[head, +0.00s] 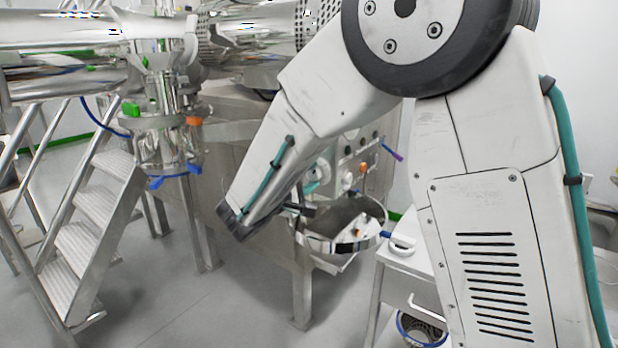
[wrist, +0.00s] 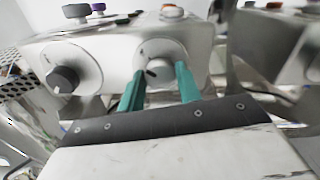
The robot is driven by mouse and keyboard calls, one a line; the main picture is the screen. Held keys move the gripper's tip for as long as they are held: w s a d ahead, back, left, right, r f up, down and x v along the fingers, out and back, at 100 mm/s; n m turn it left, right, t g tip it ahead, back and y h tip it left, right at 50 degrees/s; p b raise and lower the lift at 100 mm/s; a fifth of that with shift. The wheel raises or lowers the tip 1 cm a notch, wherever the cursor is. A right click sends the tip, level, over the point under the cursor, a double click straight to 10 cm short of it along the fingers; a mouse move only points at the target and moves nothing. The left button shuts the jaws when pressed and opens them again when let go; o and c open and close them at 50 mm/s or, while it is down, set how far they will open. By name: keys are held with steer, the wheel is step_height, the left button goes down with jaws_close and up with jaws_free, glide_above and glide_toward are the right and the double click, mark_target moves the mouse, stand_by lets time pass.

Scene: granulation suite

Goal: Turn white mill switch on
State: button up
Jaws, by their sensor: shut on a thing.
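The white mill switch (wrist: 158,71) is a small pale rotary knob with a dark mark, on a round white plate on the front of a grey panel in the wrist view. My gripper (wrist: 159,75) has its two teal fingers on either side of this knob, shut on it. The fingers hide the knob's sides. The knob's exact angle is hard to read.
A dark grey knob (wrist: 63,79) on a similar round plate sits just left of the switch. More knobs, grey and purple (wrist: 76,11), line the panel's upper side. In the head view, a steel bowl (head: 345,243) stands below the arm and metal steps (head: 85,235) stand left. Open floor lies between.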

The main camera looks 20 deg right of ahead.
steer(key=shift+m, duration=0.8)
steer(key=o, duration=1)
steer(key=v, duration=0.8)
steer(key=shift+d, duration=0.15)
